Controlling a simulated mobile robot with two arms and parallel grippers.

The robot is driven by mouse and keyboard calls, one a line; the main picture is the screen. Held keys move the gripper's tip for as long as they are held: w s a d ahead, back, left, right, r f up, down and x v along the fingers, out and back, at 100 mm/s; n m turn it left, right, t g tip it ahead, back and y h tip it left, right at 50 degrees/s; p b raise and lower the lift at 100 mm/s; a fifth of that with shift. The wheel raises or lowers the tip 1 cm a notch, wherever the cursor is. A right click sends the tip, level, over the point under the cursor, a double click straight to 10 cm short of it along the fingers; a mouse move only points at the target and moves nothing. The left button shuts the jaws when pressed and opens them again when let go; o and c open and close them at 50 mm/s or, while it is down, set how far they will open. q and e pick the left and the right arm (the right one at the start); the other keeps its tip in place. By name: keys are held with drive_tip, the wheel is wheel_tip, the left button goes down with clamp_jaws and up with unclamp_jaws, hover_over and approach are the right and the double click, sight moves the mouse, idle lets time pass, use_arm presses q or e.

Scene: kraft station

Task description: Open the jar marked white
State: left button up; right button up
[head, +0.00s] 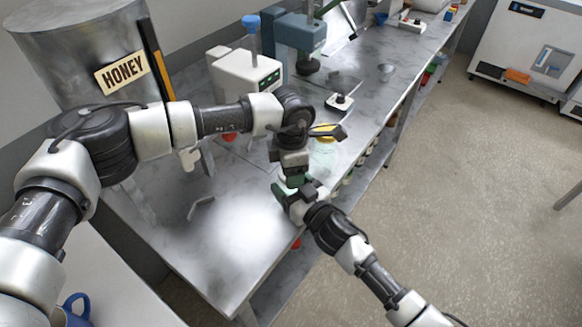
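My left gripper (294,178) points down over the front edge of the metal table. My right gripper (285,193) reaches up to it from the lower right, and the two meet or overlap in the picture. Dark green parts show at both gripper tips; I cannot tell whether they are finger pads or a held thing. No jar with a readable white mark shows. A yellow thing (325,131) shows partly behind my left wrist. Whether either gripper is open is unclear.
A large metal honey tank (85,50) stands at the back left. A white machine (240,75), a blue-grey press (297,38) and a small switch box (340,102) stand on the metal table (225,240). A blue mug (76,312) is at the lower left.

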use_arm(q)
drive_tip(key=n, duration=0.3)
drive_tip(key=shift+r, duration=0.2)
idle(0.5)
drive_tip(key=shift+r, duration=0.9)
drive_tip(key=shift+r, duration=0.1)
drive_tip(key=shift+r, duration=1.95)
use_arm(e)
drive_tip(key=o, duration=1.8)
drive_tip(key=shift+s, duration=0.1)
